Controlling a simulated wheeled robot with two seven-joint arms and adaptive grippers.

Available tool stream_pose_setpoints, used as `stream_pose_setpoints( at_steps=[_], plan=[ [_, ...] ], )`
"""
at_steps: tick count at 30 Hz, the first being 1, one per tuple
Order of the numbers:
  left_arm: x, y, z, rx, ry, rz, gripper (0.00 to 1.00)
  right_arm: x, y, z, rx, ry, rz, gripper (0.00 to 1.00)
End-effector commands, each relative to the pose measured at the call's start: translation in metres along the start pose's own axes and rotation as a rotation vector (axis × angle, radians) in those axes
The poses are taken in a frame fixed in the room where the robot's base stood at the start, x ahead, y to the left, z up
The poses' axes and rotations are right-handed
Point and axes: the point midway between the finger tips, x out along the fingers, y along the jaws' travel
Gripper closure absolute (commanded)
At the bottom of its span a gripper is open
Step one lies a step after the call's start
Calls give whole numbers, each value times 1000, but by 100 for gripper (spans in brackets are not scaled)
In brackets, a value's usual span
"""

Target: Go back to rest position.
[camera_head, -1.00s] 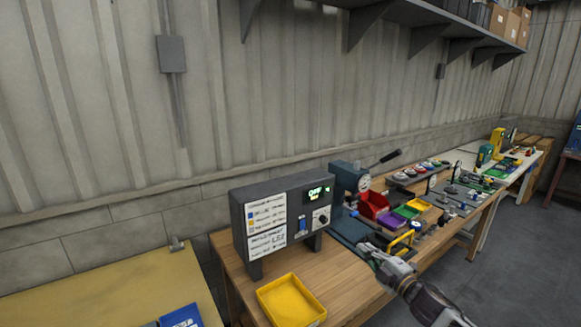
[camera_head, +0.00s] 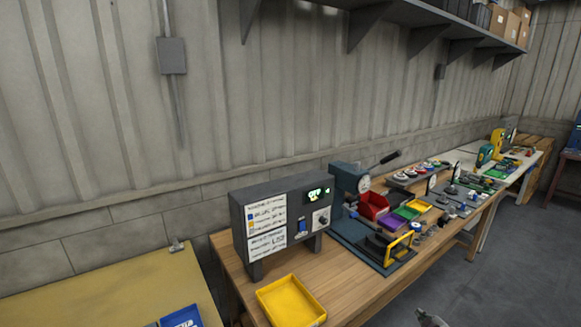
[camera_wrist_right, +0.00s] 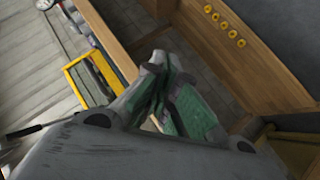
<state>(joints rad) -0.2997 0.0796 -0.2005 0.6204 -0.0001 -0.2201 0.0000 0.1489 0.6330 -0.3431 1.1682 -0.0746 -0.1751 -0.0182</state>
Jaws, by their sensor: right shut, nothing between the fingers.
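My right gripper (camera_head: 430,317) shows only as a small grey piece at the bottom edge of the head view, below and in front of the bench. In the right wrist view its fingers (camera_wrist_right: 158,68) are shut against each other with nothing between them. The yellow-framed fixture (camera_head: 398,248) on the press base stands on the bench, clear of the gripper. A yellow frame (camera_wrist_right: 86,82) also shows to the left of the fingers in the wrist view. My left gripper is not in view.
The wooden bench (camera_head: 350,284) holds a grey control box (camera_head: 262,240), a yellow tray (camera_head: 290,302), a press (camera_head: 347,182) and red, purple and green bins. A shelf (camera_head: 410,12) runs along the wall above. Open floor (camera_head: 495,270) lies at the right.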

Motion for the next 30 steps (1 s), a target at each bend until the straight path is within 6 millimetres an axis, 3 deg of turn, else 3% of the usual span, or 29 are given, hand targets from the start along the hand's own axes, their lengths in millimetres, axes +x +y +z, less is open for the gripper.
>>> stream_pose_setpoints(
  at_steps=[1, 6, 15, 24, 30],
  plan=[
    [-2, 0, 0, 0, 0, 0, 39, -1, -15, 21, 26, -41, -16, 100],
    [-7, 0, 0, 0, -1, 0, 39, -9, -61, 84, 104, -163, -61, 100],
    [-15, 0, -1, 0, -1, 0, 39, -46, -158, 176, 209, -353, -152, 100],
    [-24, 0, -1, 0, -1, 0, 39, -109, -264, 241, 295, -514, -251, 100],
    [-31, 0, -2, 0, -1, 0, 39, -161, -335, 268, 345, -604, -322, 100]
  ],
)
